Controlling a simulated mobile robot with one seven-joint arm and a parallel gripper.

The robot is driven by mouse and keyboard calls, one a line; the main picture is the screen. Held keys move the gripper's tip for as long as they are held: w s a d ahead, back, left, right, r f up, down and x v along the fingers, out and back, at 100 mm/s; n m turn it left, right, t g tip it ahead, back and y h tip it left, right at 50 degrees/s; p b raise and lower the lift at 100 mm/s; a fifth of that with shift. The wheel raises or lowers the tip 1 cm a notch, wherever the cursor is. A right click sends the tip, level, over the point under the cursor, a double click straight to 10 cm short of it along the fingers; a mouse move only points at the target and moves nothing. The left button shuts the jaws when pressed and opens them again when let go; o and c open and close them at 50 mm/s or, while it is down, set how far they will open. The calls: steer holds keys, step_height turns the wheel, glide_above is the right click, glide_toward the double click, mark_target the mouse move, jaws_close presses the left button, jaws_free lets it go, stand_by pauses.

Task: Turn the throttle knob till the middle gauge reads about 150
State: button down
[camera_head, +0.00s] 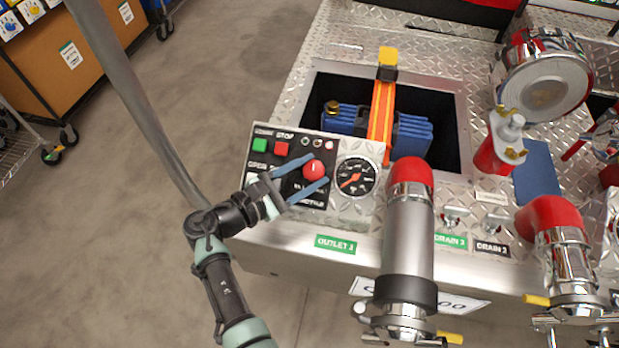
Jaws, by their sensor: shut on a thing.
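The red round throttle knob (314,169) sits on the black control panel, with a light mark on its face. My gripper (319,168) reaches in from the lower left, its two blue fingers on opposite sides of the knob and shut on it. A round gauge (356,177) with a black dial and pale rim is just right of the knob. Its orange needle points to the lower left; the dial numbers are too small to read. It is the only gauge I can make out.
A green button (260,145) and a red button (281,149) sit above my fingers. A chrome outlet pipe with a red elbow (410,172) stands right of the gauge. Behind the panel is an open recess with an orange strap (381,118). Open floor lies left.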

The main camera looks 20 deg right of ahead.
steer(key=shift+m+g+b, duration=0.55)
steer(key=shift+m+g, duration=0.35)
steer(key=shift+g, duration=0.1)
steer(key=shift+c, duration=1.4)
jaws_free()
steer(key=v, duration=1.3)
steer(key=shift+b, duration=0.35)
steer(key=shift+w, duration=0.1)
